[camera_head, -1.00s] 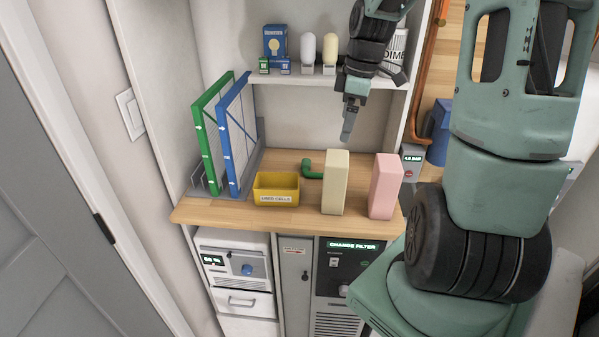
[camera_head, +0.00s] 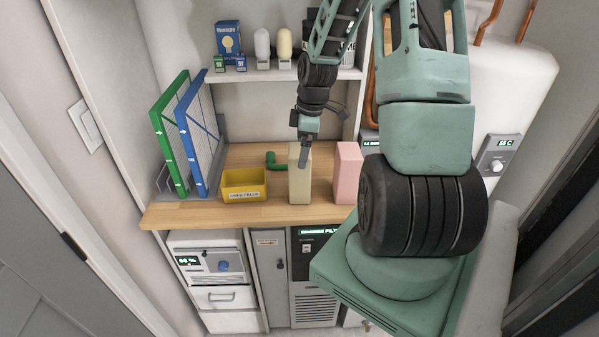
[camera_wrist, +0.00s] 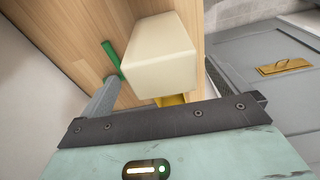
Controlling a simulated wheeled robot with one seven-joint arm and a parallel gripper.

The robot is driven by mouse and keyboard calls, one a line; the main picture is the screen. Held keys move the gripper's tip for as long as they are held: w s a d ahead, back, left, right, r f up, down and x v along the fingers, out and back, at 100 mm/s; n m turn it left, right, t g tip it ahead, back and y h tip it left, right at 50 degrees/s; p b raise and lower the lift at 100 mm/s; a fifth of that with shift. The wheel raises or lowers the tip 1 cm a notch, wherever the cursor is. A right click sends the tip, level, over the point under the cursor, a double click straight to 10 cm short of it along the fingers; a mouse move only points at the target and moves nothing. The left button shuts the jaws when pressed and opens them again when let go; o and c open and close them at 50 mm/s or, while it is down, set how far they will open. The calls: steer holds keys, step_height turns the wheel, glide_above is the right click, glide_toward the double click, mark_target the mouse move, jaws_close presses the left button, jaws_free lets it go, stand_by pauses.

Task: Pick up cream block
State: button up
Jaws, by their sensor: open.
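The cream block (camera_head: 299,184) stands upright on the wooden counter, between the yellow bin and the pink block. In the wrist view the cream block (camera_wrist: 160,55) lies just beyond my gripper, with its top facing the camera. My gripper (camera_head: 304,150) points downward at the top of the cream block and partly covers it in the head view. In the wrist view my gripper (camera_wrist: 185,98) is open, with one finger to the left of the block and the other at the right. Whether a finger touches the block cannot be told.
The pink block (camera_head: 346,172) stands close to the right of the cream block. A yellow bin (camera_head: 244,194) is to the left, with a green bent handle (camera_head: 277,161) behind. Green and blue framed panels (camera_head: 187,135) stand at the left. A shelf (camera_head: 285,75) with bulbs is above.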

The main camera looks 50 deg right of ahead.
mark_target(300, 174)
steer(key=shift+w+a+f+p, duration=0.1)
steer(key=shift+a+f+p, duration=0.1)
steer(key=shift+f+p, duration=0.3)
steer(key=shift+w+a+f+p, duration=0.15)
steer(key=shift+f+p, duration=0.2)
steer(key=shift+f, duration=0.7)
steer(key=shift+w+a+f+p, duration=0.15)
steer(key=shift+f+p, duration=0.2)
steer(key=shift+f, duration=0.7)
steer(key=shift+d, duration=0.1)
steer(key=c, duration=1.8)
steer(key=shift+w+r, duration=0.1)
steer(key=shift+c, duration=1.3)
steer(key=shift+r, duration=0.1)
